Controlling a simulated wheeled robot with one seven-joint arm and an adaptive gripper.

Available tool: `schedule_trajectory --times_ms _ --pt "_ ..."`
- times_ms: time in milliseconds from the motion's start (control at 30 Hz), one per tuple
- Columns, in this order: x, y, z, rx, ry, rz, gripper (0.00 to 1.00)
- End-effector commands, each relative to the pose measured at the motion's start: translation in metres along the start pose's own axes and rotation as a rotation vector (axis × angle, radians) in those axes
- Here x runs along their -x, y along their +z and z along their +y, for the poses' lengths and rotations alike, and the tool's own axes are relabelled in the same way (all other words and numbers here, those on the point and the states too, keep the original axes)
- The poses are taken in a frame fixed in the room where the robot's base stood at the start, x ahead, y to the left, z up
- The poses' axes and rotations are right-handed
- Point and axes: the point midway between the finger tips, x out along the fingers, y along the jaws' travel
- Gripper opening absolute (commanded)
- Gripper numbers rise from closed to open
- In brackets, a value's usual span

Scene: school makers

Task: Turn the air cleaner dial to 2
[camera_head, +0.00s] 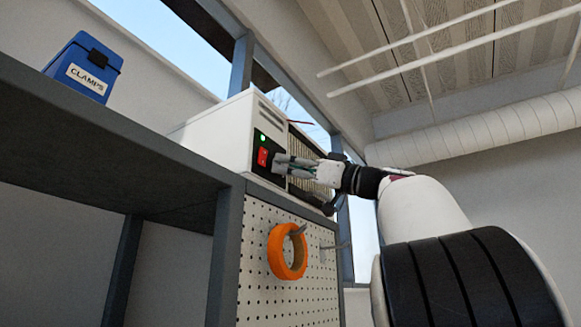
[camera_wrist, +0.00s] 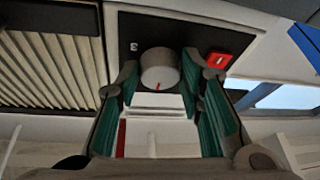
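The air cleaner (camera_head: 222,135) is a white box with a dark control panel, standing on top of the pegboard cabinet. Its round grey-white dial (camera_wrist: 160,68) shows in the wrist view, with a red mark pointing down in the picture. An upside-down 3 (camera_wrist: 134,46) is printed beside it; other numbers are hidden or unreadable. My gripper (camera_head: 283,164) is at the panel. In the wrist view its fingers (camera_wrist: 158,80) are apart, one on each side of the dial; I cannot tell whether they touch it. In the head view the gripper hides the dial.
A red switch (camera_head: 262,157) sits beside the dial, under a green light (camera_head: 262,138). A pleated grille (camera_head: 304,148) is on the other side. An orange tape roll (camera_head: 276,252) hangs on the pegboard (camera_head: 312,285) below. A blue clamps box (camera_head: 84,68) stands on the left shelf.

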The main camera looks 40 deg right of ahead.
Motion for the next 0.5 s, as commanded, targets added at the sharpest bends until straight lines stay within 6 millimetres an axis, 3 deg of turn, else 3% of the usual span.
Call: schedule_trajectory --times_ms 33,100,500 --pt "0.0002 -0.0001 0.0000 0.000 0.000 0.000 0.16" --pt "0.0002 -0.0001 0.0000 0.000 0.000 0.000 0.04" --pt "0.0004 0.0001 -0.0014 -0.054 0.022 0.006 0.04"
